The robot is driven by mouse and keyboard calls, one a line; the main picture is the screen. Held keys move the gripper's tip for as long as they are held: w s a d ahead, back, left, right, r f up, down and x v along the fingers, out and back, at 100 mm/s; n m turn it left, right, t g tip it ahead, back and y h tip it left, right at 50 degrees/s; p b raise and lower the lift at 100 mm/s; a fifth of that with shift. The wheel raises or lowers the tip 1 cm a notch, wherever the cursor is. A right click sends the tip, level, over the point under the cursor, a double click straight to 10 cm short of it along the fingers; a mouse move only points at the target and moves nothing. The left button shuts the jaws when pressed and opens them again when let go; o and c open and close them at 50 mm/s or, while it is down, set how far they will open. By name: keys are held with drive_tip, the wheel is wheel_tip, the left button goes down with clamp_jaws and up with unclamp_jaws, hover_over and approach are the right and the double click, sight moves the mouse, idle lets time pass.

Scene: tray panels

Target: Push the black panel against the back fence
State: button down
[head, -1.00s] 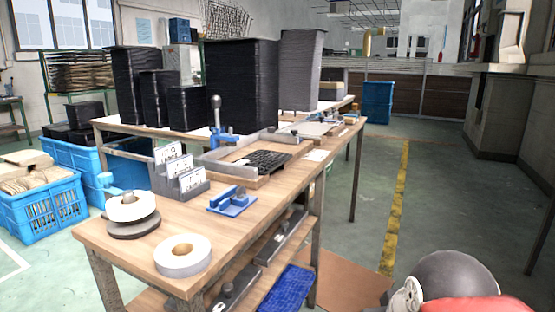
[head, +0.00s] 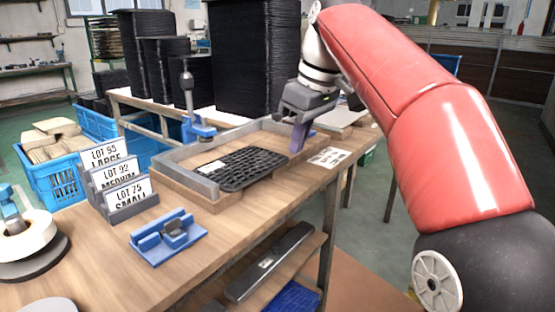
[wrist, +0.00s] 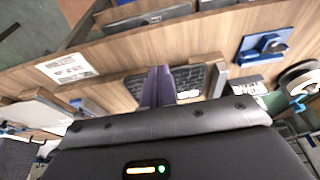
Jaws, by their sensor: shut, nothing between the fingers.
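The black panel (head: 240,168), a dark grid-like tray with a white label near its left end, lies flat in a wooden fixture on the bench. A grey fence (head: 208,144) runs along the fixture's far side, with a strip of bare wood between it and the panel. Another grey rail (head: 184,180) borders the left end. My gripper (head: 297,143) is shut and empty, purple fingers pointing down beside the panel's right end; I cannot tell if they touch it. In the wrist view, the fingers (wrist: 158,86) partly cover the panel (wrist: 188,78).
A blue clamp stand (head: 195,128) stands behind the fixture. Lot cards in a grey holder (head: 125,187) and a blue tool block (head: 166,238) stand in front left. A printed sheet (head: 328,157) lies right of the fixture. Tall black stacks (head: 252,60) rise behind.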

sight(237, 170)
drive_tip(key=b+x, duration=0.3)
drive_tip(key=x, duration=0.7)
drive_tip(key=shift+a+f, duration=0.1)
drive_tip(key=shift+f, duration=0.05)
drive_tip(key=shift+w+a+r, duration=0.25)
drive_tip(key=shift+w+a, duration=0.65)
drive_tip(key=shift+a, duration=0.1)
drive_tip(key=shift+w+a, duration=0.35)
drive_tip(key=shift+a, duration=0.1)
drive_tip(key=shift+p, duration=0.4)
